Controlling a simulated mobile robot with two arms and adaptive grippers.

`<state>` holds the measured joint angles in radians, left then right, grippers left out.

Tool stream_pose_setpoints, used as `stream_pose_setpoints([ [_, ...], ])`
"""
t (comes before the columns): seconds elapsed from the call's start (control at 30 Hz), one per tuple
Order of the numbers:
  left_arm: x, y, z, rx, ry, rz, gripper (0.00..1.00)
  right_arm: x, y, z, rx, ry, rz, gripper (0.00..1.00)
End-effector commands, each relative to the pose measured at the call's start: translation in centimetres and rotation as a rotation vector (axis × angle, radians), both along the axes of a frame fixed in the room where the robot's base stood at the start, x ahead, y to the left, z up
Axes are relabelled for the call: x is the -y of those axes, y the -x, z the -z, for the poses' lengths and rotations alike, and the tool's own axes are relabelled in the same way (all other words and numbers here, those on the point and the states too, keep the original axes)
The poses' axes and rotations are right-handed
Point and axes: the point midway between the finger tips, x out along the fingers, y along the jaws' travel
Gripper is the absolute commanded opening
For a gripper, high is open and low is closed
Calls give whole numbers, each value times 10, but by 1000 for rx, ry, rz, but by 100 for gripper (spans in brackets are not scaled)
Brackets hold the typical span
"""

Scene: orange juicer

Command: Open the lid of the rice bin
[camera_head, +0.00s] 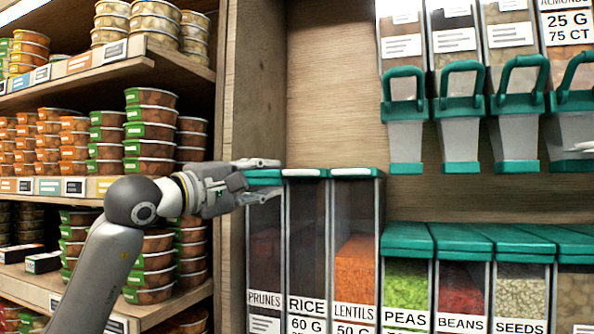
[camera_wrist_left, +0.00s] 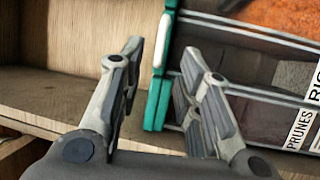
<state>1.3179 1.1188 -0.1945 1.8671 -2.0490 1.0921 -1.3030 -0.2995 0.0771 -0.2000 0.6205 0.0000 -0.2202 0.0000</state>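The rice bin (camera_head: 305,245) is a tall, clear, dark-looking bin between the prunes bin (camera_head: 265,225) and the lentils bin (camera_head: 355,220). Its lid (camera_head: 305,173) shows a pale front grip and looks shut. My left gripper (camera_head: 277,177) reaches in from the left at lid height, in front of the prunes bin, with its tips near the rice bin's left edge. In the left wrist view its fingers (camera_wrist_left: 162,55) are spread, with a teal lid edge and a pale grip (camera_wrist_left: 162,45) between them. Contact cannot be told. A pale tip at the right edge may be my right gripper (camera_head: 582,147).
Teal-lidded bins of peas (camera_head: 405,290), beans (camera_head: 461,295) and seeds (camera_head: 520,290) stand lower to the right. Dispensers with teal handles (camera_head: 461,100) hang above them. A wooden divider (camera_head: 250,80) and shelves of stacked tubs (camera_head: 150,130) lie to the left.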

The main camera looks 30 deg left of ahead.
Motion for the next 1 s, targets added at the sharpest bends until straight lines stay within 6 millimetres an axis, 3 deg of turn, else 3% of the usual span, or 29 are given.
stream_pose_setpoints([
  [0.3, 12, -60, -13, -4, 4, 8, 32, 4, 1, -32, -1, 5, -2, 40],
  [0.5, 15, -84, -15, -3, 3, 6, 32, 4, 1, -41, -1, 5, -2, 40],
  [0.87, 17, -90, -13, -2, 2, 5, 32, 4, 1, -42, -1, 5, -2, 40],
  [1.0, 17, -90, -13, -2, 2, 6, 18, 4, 1, -42, -1, 5, -2, 40],
])
